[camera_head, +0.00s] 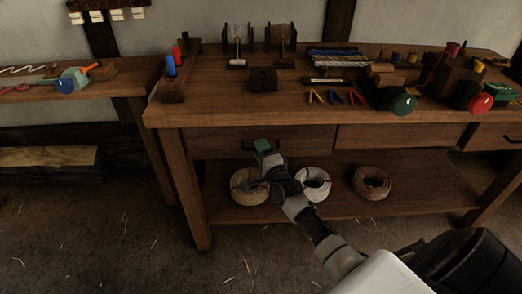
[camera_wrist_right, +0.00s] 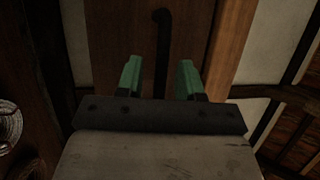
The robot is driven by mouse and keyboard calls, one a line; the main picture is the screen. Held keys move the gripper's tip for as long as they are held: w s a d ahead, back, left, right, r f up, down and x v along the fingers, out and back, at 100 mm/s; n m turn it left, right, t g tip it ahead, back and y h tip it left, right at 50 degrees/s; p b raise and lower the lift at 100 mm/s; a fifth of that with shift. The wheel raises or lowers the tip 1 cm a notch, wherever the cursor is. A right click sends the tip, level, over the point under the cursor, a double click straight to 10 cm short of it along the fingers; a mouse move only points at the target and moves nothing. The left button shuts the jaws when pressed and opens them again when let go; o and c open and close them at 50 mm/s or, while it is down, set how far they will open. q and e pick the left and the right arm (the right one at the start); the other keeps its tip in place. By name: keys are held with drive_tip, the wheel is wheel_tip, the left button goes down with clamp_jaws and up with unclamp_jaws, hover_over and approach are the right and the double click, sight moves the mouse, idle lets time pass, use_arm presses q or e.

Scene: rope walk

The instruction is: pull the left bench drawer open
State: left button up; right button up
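The left bench drawer (camera_head: 218,141) is a brown wooden front under the bench top, and it looks flush with the frame. My right gripper (camera_head: 262,146) is in front of this drawer, near the middle of its front. In the right wrist view, its two green fingers (camera_wrist_right: 159,78) stand apart, with the dark bar handle (camera_wrist_right: 162,50) of the drawer running between them. I see no clear contact between fingers and handle. In the head view the gripper hides most of the handle. My left gripper is in neither view.
The bench top (camera_head: 215,112) carries tools, hooks and spools. On the lower shelf (camera_head: 335,203) lie a tan rope coil (camera_head: 247,188), a white coil (camera_head: 314,184) and a brown coil (camera_head: 371,183). The floor (camera_head: 130,250) in front is clear apart from straw bits.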

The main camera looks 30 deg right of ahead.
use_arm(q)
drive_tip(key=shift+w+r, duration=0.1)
use_arm(e)
drive_tip(key=shift+w, duration=0.1)
clamp_jaws()
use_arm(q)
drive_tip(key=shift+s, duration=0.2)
